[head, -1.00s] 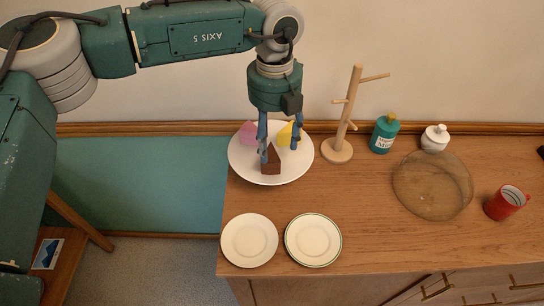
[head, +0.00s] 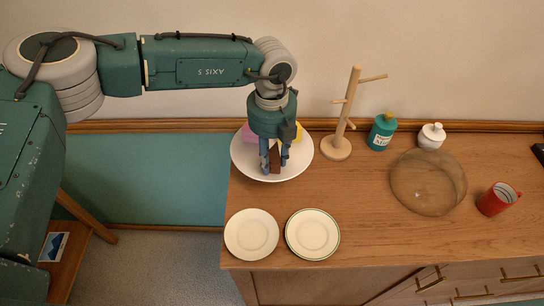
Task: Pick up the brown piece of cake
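The brown piece of cake (head: 275,159) lies on the near part of a round white plate (head: 302,164) on the wooden cabinet. My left gripper (head: 275,171) points down over it, with one blue finger on each side of the brown piece. The fingers are apart; I cannot tell whether they touch the cake. A pink piece (head: 246,134) and a yellow piece (head: 285,154) are on the same plate, partly hidden behind my gripper. My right gripper is not in view.
Two small empty plates (head: 251,234) (head: 313,234) lie at the front. A wooden mug tree (head: 337,147) stands right of the cake plate. A teal jar (head: 381,133), white pot (head: 431,136), clear dome (head: 428,183) and red mug (head: 497,199) are farther right.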

